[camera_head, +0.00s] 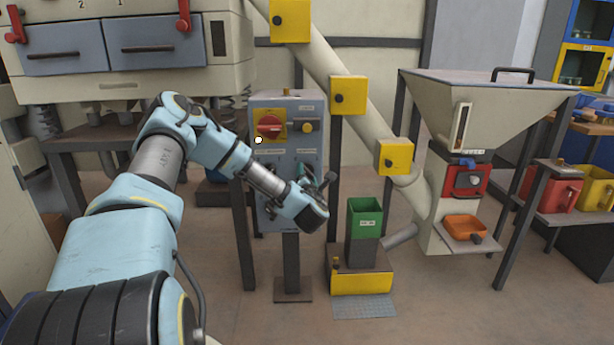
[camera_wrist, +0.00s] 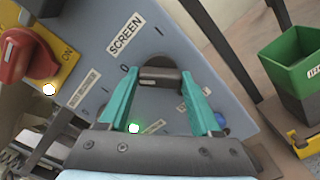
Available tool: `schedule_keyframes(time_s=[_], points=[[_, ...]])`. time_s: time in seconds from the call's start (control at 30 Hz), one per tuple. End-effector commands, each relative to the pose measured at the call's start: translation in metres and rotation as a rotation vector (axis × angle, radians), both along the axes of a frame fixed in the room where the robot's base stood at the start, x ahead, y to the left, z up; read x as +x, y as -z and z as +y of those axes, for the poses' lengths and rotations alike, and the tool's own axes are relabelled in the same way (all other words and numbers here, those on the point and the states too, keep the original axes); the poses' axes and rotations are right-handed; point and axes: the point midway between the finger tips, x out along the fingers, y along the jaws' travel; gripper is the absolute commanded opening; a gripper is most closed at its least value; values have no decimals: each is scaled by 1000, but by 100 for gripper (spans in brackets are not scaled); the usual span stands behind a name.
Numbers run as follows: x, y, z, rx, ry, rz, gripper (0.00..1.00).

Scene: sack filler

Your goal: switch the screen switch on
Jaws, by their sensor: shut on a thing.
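The screen switch (camera_wrist: 160,78) is a dark, bar-shaped handle on the grey-blue control panel (camera_wrist: 200,50), below and right of the "SCREEN" label (camera_wrist: 125,35) in the wrist view. A small "0" mark sits at its upper left. My gripper (camera_wrist: 159,75) has its two teal fingers on either side of the handle and is shut on it. In the head view my gripper (camera_head: 314,180) is at the lower part of the panel (camera_head: 285,105), where my wrist hides the switch.
A green bin (camera_head: 364,222) on a yellow-fronted base stands to the right. A hopper (camera_head: 480,100) stands farther right. Open floor lies in front.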

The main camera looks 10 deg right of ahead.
Motion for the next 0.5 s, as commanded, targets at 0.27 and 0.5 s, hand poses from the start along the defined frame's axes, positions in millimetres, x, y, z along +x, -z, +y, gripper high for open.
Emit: schedule_keyframes(time_s=[0.27,0.5], points=[[0,0,0,12,1,-2,9],[0,-1,-1,99,3,-20,9]])
